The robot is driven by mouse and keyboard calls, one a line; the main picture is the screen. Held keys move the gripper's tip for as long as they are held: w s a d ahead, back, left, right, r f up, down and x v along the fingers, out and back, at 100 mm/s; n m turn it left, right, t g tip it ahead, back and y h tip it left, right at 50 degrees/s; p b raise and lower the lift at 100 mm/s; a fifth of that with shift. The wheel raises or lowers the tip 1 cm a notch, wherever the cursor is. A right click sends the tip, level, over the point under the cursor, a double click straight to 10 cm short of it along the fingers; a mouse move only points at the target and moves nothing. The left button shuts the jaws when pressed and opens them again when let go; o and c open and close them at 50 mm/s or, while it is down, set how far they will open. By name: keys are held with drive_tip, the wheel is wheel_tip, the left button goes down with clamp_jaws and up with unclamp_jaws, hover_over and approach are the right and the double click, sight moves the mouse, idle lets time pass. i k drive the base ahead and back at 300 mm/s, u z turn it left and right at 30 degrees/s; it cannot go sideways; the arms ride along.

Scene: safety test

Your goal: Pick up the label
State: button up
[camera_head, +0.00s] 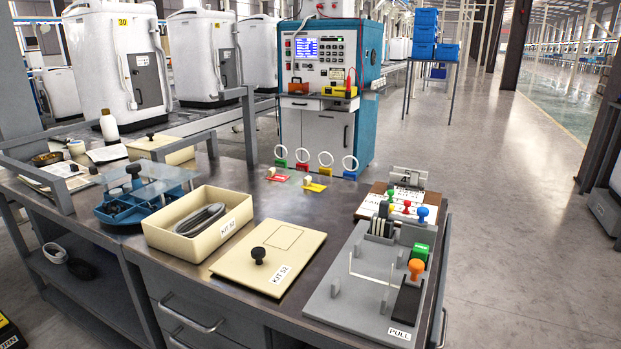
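Several label-like things show, and I cannot tell which one is the label. A small red card (276,177) and a small yellow card (315,187) lie flat on the dark metal workbench (335,208), towards its back edge, each with a small pale piece on it. White printed cards (411,195) sit at the brown board on the right. A clear holder with a printed card (409,178) stands behind them. White stickers are on the open KIT 51 box (228,227), the lidded KIT 52 box (282,275) and the grey fixture (400,334). My gripper is not in view.
A blue rack with a clear top (140,187) is at left.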

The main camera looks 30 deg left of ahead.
sight(308, 185)
drive_tip(key=i, duration=4.55)
drive_tip(key=u, duration=3.5)
drive_tip(key=i, duration=2.25)
drive_tip(key=u, duration=1.65)
